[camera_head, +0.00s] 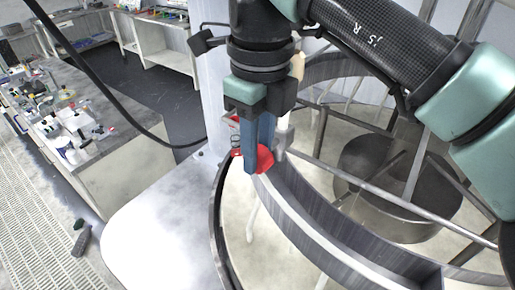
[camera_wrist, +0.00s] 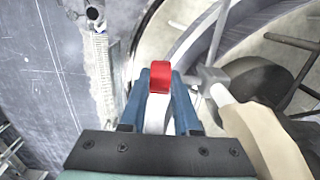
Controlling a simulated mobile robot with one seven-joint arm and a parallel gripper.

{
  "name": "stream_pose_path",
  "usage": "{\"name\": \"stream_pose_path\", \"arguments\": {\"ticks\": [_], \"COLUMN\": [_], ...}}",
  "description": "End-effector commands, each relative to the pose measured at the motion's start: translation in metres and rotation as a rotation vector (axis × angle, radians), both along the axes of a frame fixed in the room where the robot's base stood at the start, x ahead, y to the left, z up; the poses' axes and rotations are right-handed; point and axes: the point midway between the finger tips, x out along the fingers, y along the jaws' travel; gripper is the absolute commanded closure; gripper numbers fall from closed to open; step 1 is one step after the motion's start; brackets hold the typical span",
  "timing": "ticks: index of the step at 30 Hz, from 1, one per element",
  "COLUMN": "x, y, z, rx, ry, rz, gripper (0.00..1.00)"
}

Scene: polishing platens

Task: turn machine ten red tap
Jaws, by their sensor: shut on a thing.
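The red tap (camera_wrist: 160,76) shows in the wrist view between the tips of my gripper's two blue fingers (camera_wrist: 160,92). My gripper is shut on it. In the head view the red tap (camera_head: 264,159) shows behind and beside the fingers of my gripper (camera_head: 250,165), which point down at the rim of the machine. The fingers hide part of the tap there. No machine number is readable in either view.
A large round metal polishing machine (camera_head: 300,213) with curved walls and bars fills the right side. A pale flat platform (camera_head: 160,225) lies to the left. A bench (camera_head: 110,110) with many small items stands at far left. A black cable hangs across the view.

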Motion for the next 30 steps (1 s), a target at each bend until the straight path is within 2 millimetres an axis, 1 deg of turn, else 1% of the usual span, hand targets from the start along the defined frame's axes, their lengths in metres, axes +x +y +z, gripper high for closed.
{"name": "stream_pose_path", "arguments": {"ticks": [1, 5, 13, 24, 30], "x": [-0.0003, -0.0009, -0.0034, -0.0059, -0.007], "y": [-0.0006, -0.0024, -0.006, -0.0093, -0.0101], "z": [-0.0037, -0.0067, -0.0117, -0.0114, -0.0096], "rx": [0.014, 0.067, 0.241, 0.476, 0.558], "ry": [-0.011, -0.051, -0.176, -0.347, -0.406], "rz": [0.001, -0.001, -0.003, -0.002, 0.0], "gripper": [1.0, 1.0, 1.0, 1.0, 1.0]}}
